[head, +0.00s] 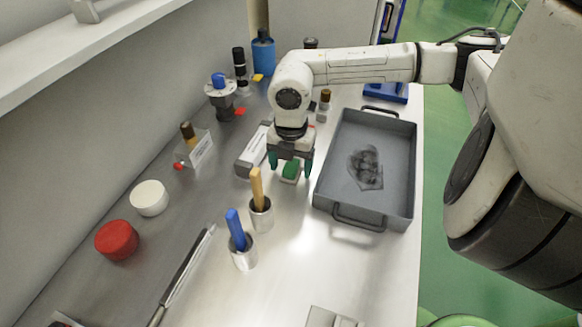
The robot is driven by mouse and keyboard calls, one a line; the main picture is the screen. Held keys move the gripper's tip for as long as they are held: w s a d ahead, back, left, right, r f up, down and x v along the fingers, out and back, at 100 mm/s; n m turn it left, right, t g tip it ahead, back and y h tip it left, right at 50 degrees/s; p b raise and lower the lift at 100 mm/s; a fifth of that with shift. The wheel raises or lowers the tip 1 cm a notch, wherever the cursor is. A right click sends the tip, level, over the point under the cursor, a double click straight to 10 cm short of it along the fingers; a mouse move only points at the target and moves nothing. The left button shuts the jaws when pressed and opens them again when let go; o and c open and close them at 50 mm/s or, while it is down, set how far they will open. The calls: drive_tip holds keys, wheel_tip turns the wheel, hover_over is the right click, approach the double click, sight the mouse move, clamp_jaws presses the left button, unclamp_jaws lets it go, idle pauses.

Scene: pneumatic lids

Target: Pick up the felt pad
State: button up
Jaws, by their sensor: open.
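A small block with a green top and a pale base (289,179), which looks like the felt pad, lies on the metal bench left of the grey tray. My gripper (291,168) points down over it with its teal fingers open. In the picture one finger is on each side of the green top. I cannot tell whether the fingers touch it or how far above the bench they are.
A grey tray (336,190) with handles stands close on the right. A grey box (247,163) is just left of my gripper. Metal cups with a wooden-coloured handle (257,186) and a blue handle (235,226) stand in front. Red (117,240) and white (149,198) lids lie left.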

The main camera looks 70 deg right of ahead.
sight(294, 166)
drive_tip(key=shift+f, duration=0.15)
drive_tip(key=c, duration=1.1)
drive_tip(key=shift+c, duration=0.2)
drive_tip(key=shift+r+b, duration=0.3)
drive_tip(key=shift+r, duration=0.25)
drive_tip(key=r, duration=0.1)
drive_tip(key=r+b, duration=0.1)
drive_tip(key=shift+s+a+r, duration=0.1)
drive_tip(key=shift+s+r, duration=0.3)
drive_tip(key=s+a+r+b, duration=0.2)
drive_tip(key=s+a+r, duration=0.4)
drive_tip(key=s+r, duration=0.3)
drive_tip(key=s, duration=0.2)
drive_tip(key=shift+s+b, duration=0.3)
drive_tip(key=shift+s, duration=0.1)
